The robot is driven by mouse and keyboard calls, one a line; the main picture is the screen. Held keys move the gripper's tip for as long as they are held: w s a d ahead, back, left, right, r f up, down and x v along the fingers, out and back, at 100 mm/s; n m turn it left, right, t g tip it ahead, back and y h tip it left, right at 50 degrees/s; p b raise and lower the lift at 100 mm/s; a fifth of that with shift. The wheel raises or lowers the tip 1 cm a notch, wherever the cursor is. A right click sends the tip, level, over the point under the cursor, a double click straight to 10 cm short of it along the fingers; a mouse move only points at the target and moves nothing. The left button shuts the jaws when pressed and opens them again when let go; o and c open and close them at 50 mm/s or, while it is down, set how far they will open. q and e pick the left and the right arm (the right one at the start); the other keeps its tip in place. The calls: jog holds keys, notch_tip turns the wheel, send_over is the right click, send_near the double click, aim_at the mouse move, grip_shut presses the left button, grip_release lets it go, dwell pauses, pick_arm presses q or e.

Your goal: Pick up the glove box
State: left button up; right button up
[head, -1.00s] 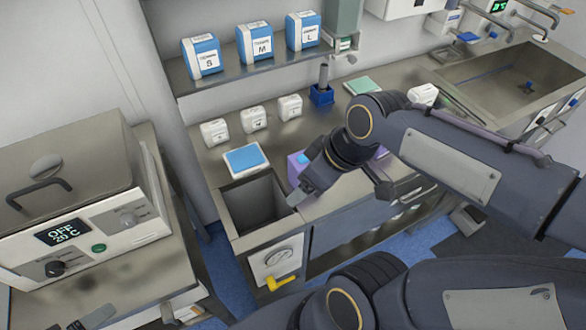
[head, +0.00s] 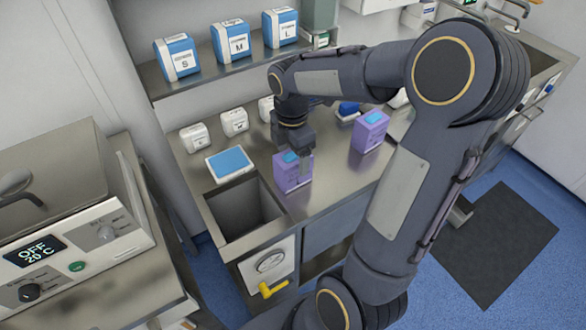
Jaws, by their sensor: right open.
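A purple box with a blue top (head: 290,180), which looks like the glove box, stands on the steel counter beside the square sink opening. My right gripper (head: 299,163) points down at this box. It is open, and its fingers overlap the box's upper part in the picture. I cannot tell whether they touch it or straddle it. A second purple box (head: 370,133) with a blue top stands farther right on the counter. My left gripper is not in view.
Blue-and-white S, M and L boxes (head: 238,42) stand on the shelf above. Small white boxes (head: 234,122) and a blue-topped white box (head: 230,164) sit left of my gripper. The sink opening (head: 245,207) is close to the purple box's left.

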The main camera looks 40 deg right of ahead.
jog(key=f, duration=0.5)
jog(key=shift+w+d+f+p, duration=0.1)
jog(key=shift+d+f+p, duration=0.1)
jog(key=shift+f+p, duration=0.2)
jog(key=shift+r, duration=0.1)
jog(key=c, duration=1.1)
